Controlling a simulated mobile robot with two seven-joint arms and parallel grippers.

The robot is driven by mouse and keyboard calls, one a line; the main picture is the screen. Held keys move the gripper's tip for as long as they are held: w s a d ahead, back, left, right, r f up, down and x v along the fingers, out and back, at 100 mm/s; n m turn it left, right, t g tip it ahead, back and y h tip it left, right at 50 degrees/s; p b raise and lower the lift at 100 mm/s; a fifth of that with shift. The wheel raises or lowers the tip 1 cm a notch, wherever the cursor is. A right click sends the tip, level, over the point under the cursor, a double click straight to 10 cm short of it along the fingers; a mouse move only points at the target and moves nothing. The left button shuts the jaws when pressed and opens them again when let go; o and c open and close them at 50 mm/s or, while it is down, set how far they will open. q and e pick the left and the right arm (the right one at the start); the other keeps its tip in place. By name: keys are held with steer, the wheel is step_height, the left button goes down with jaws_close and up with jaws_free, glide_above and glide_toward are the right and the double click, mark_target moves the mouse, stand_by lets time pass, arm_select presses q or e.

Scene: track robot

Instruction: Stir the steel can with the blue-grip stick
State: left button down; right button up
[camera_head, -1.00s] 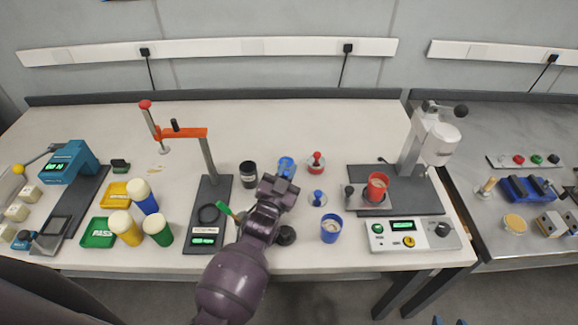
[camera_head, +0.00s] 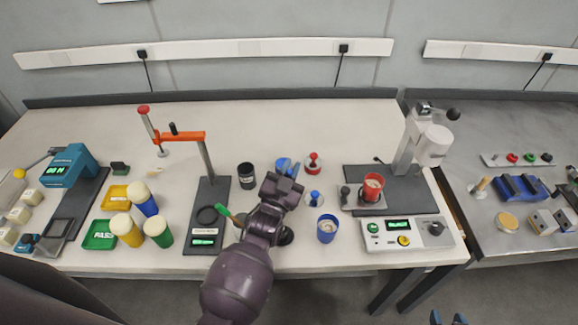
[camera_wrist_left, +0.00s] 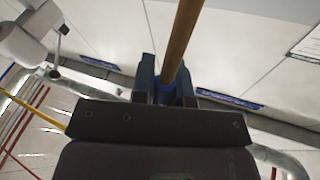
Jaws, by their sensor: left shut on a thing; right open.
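My left gripper (camera_head: 287,168) is shut on the blue-grip stick. In the left wrist view, the wooden stick (camera_wrist_left: 182,42) rises from between the fingers, and its blue grip (camera_wrist_left: 166,86) is held low between them. In the head view I cannot make out the stick clearly. A dark grey can (camera_head: 246,175) with a pale label stands left of my left gripper, apart from it; it may be the steel can, but I cannot be sure. My right gripper (camera_head: 449,318) shows only its two blue fingertips at the bottom edge, open and empty.
A blue cup (camera_head: 327,229) and a red cup (camera_head: 373,186) stand to the right. Red (camera_head: 312,164) and blue (camera_head: 314,198) knobbed pieces stand nearby. A green stick (camera_head: 229,215) juts out beside my left arm. An orange-armed stand (camera_head: 208,170) is on the left. The table's back is clear.

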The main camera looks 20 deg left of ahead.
arm_select(q)
steer(key=shift+s+d+r+p, duration=0.15)
steer(key=shift+r+p, duration=0.2)
steer(key=shift+r, duration=0.1)
steer(key=shift+s+d+r+p, duration=0.1)
steer(key=shift+s+r+p, duration=0.05)
steer(key=shift+r+p, duration=0.25)
steer(key=shift+s+d+r, duration=0.15)
steer(key=shift+d+r, duration=0.05)
steer(key=shift+r, duration=0.35)
steer(key=shift+s+d+r, duration=0.15)
steer(key=shift+r, duration=0.35)
arm_select(e)
steer(key=shift+s+d+r, duration=0.15)
steer(key=shift+s+r, duration=0.15)
steer(key=shift+s, duration=0.25)
steer(key=shift+w+r, duration=0.1)
steer(key=shift+w, duration=0.1)
steer(key=shift+w+r, duration=0.25)
steer(key=shift+w, duration=0.1)
